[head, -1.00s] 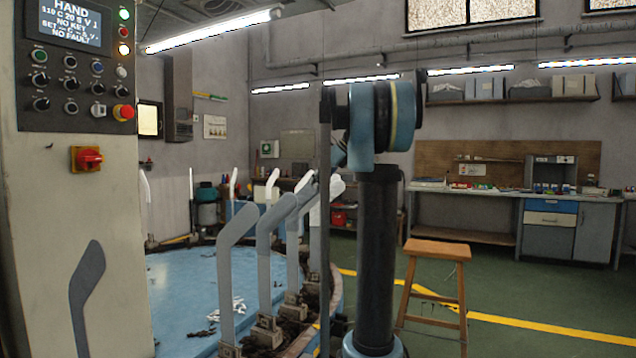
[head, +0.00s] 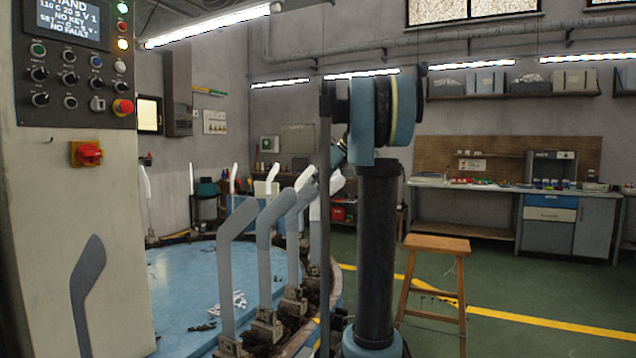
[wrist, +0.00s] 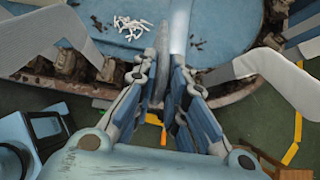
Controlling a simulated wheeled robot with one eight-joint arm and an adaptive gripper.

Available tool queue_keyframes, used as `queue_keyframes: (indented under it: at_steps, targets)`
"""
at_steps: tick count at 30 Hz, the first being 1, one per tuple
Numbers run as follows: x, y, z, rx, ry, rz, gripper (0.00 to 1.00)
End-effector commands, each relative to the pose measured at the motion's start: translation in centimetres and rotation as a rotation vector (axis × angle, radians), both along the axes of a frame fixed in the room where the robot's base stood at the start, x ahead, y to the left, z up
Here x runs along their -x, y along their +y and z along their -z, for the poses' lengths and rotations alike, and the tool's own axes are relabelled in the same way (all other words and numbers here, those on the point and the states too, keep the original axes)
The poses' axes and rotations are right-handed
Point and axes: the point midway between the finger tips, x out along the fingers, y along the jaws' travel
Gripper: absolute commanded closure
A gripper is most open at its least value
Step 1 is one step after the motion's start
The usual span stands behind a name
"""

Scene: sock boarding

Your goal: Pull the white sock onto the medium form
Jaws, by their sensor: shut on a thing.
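In the wrist view my gripper (wrist: 170,62) has its two fingers close together on a thin, greyish strip (wrist: 160,75). I take the strip to be the white sock, seen nearly edge-on and in shade. A pale grey-blue form (wrist: 179,28) rises beside the fingertips, so close that I cannot tell whether sock and form touch. In the head view a row of bent grey forms (head: 265,260) stands on the blue round table's edge. My gripper is mostly hidden there behind the forms and my arm. Which form is the medium one is not clear.
Neighbouring forms stand left (wrist: 50,28) and right (wrist: 240,68) of my gripper in the wrist view. White scraps (head: 238,301) lie on the blue table (head: 185,285). A control cabinet (head: 85,200) stands at left, a wooden stool (head: 437,244) at right.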

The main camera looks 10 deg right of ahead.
Motion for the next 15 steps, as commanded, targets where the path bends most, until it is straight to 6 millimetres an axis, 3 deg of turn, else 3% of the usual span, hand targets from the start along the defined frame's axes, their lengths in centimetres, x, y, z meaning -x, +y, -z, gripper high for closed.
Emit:
queue_keyframes:
  at_steps: [15]
  targets:
    - [0.00,0.00,1.04,0.000,0.000,0.000,1.00]
